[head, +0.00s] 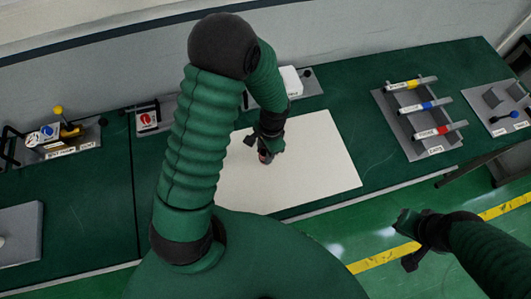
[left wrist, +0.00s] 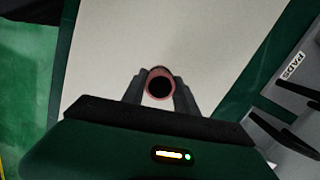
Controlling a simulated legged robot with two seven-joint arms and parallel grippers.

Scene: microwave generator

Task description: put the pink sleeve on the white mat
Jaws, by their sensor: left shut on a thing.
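The white mat (head: 310,165) lies on the green bench top in the middle of the head view. My left gripper (head: 266,155) is over the mat, pointing down. In the left wrist view the left gripper (left wrist: 160,88) is shut on the pink sleeve (left wrist: 160,72), a short tube seen end-on with a dark hollow. The sleeve (head: 265,157) shows only in small part in the head view, below the fingers. I cannot tell whether it touches the mat. My right gripper (head: 408,240) is off the bench's front edge, over the floor; its jaws are not clear.
A grey rack (head: 408,138) with yellow, blue and red marked rods stands right of the mat. A grey tray with dark blocks (head: 494,97) is at far right. Fixtures with knobs (head: 70,130) stand at left. The mat around my left gripper is clear.

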